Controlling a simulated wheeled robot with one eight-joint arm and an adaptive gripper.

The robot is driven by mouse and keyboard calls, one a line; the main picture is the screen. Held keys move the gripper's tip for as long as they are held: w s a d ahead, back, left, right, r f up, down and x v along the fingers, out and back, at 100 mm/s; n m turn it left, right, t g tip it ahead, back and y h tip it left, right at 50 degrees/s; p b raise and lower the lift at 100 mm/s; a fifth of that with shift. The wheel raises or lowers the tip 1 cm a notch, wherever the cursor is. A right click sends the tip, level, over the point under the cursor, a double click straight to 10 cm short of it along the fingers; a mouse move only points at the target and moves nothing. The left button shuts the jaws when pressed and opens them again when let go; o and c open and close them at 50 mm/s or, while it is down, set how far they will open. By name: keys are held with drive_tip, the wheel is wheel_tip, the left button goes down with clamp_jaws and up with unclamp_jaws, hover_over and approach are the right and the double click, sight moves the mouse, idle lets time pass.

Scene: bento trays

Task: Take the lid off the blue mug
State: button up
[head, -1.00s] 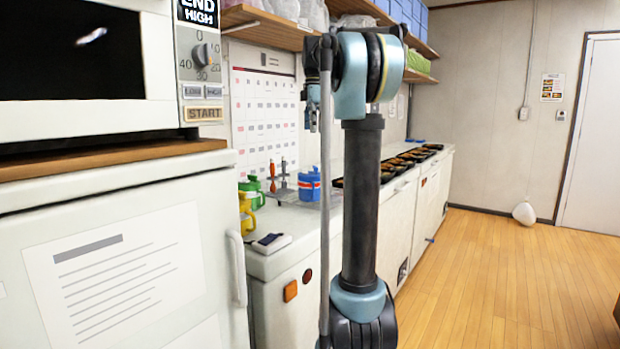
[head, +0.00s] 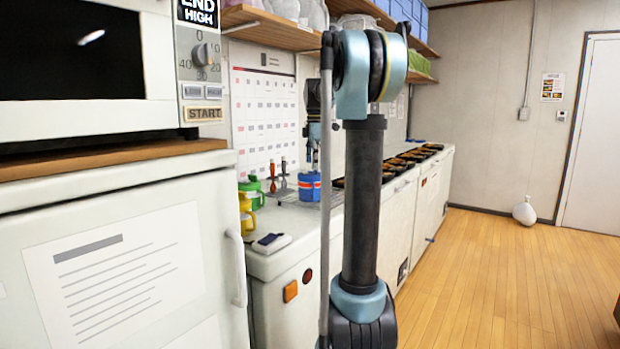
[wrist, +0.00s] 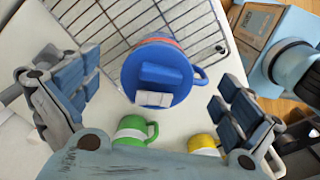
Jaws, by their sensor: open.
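The mug's handle points right in the wrist view. My gripper (wrist: 160,105) is open above the mug, with one finger at each side of the lid and clear of it. In the head view my gripper (head: 312,150) is just above the mug, partly hidden behind my arm.
A green mug (head: 250,187) and a yellow mug (head: 246,212) stand close to the blue mug. Upright utensils (head: 278,175) stand near the wall. A dark-faced device (head: 270,241) lies at the counter's front.

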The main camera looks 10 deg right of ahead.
drive_tip(key=shift+f, duration=0.75)
drive_tip(key=shift+c, duration=0.2)
drive_tip(key=shift+s, duration=0.1)
drive_tip(key=c, duration=1.2)
drive_tip(key=shift+r, duration=0.1)
drive_tip(key=shift+c, duration=0.2)
